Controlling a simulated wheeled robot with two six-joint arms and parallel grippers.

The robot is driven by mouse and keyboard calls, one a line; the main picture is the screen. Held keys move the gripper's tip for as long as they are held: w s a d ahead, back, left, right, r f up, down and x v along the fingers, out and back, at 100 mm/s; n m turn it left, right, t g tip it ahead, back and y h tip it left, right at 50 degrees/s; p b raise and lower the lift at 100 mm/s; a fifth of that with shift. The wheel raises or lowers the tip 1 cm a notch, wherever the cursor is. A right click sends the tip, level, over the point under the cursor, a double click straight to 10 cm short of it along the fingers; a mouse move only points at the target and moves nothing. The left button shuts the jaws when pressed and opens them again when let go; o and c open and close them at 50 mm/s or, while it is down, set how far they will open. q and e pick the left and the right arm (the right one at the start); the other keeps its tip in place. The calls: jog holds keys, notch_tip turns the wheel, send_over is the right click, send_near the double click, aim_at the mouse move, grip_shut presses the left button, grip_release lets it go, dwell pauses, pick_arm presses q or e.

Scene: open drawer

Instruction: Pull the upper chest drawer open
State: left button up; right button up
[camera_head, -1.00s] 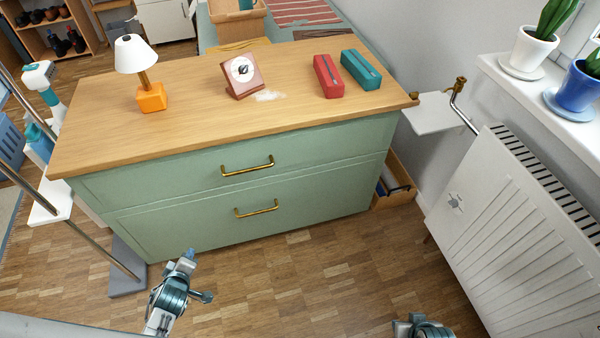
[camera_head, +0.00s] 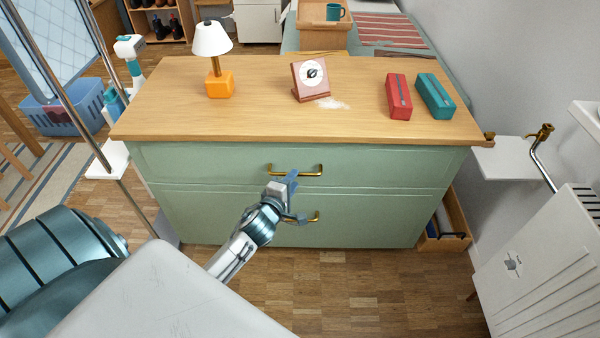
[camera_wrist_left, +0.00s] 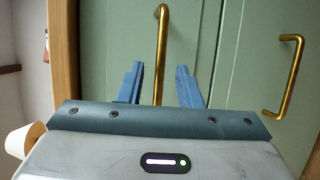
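The green chest (camera_head: 380,215) stands ahead with its upper drawer (camera_head: 210,168) shut, the front flush with the body. I cannot tell whether the fingers touch the handle. My right gripper is out of view.
The lower drawer's handle (camera_head: 316,217) is close below my gripper; it also shows in the left wrist view (camera_wrist_left: 292,75). A lamp (camera_head: 220,84), a pink clock (camera_head: 310,80) and red and teal boxes stand on the wooden top. The floor in front is clear.

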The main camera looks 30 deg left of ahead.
pick_arm(q)
jog(key=shift+x, duration=2.15)
jog(key=shift+c, duration=0.4)
grip_shut()
